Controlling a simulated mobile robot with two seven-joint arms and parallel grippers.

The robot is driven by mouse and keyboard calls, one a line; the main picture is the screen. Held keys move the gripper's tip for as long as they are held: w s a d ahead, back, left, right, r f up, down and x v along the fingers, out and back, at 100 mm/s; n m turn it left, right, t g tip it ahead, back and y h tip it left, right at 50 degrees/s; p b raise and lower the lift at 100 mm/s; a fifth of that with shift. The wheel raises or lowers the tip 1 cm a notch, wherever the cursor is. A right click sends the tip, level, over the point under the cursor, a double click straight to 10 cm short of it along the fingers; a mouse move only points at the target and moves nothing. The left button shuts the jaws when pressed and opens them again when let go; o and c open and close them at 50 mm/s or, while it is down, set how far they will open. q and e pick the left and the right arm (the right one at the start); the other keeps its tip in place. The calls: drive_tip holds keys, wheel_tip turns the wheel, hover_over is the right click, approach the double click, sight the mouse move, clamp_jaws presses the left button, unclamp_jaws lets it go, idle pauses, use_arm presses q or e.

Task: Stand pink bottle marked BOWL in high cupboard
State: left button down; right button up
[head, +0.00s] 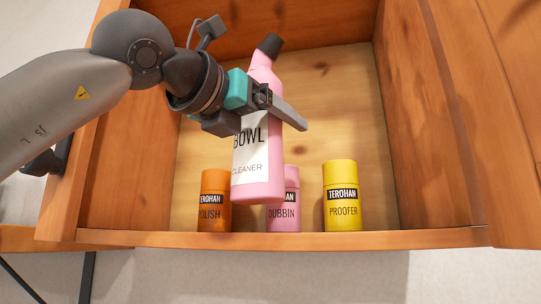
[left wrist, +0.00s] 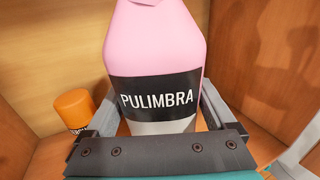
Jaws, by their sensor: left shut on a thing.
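The pink bottle (head: 262,184) has a dark cap and a white label reading BOWL CLEANER. My left gripper (head: 285,112) is shut on its upper body, with a finger across the front. The bottle is nearly upright, tilted a little in the picture, in front of the cupboard's wooden interior (head: 330,110). Its base overlaps the pink DUBBIN can in the view; I cannot tell if they touch. In the left wrist view the bottle (left wrist: 155,55) stands between the two fingers, with a black PULIMBRA band showing. My right gripper is not in view.
Along the cupboard's front edge (head: 300,239) stand an orange POLISH can (head: 214,185), a pink DUBBIN can (head: 290,218) and a yellow PROOFER can (head: 342,200). Wooden side walls bound the space. The floor behind the cans and to the right looks clear.

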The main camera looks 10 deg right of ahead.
sight(270, 149)
use_arm(q)
wheel_tip(270, 149, down, 3)
drive_tip(key=shift+a+f+b, duration=0.1)
drive_tip(key=shift+b, duration=0.2)
drive_tip(key=shift+f, duration=0.15)
unclamp_jaws()
drive_tip(key=shift+f, duration=0.15)
drive_tip(key=shift+r, duration=0.2)
drive_tip(key=b+v, duration=0.2)
drive_tip(key=v, duration=1)
drive_tip(key=shift+b, duration=0.35)
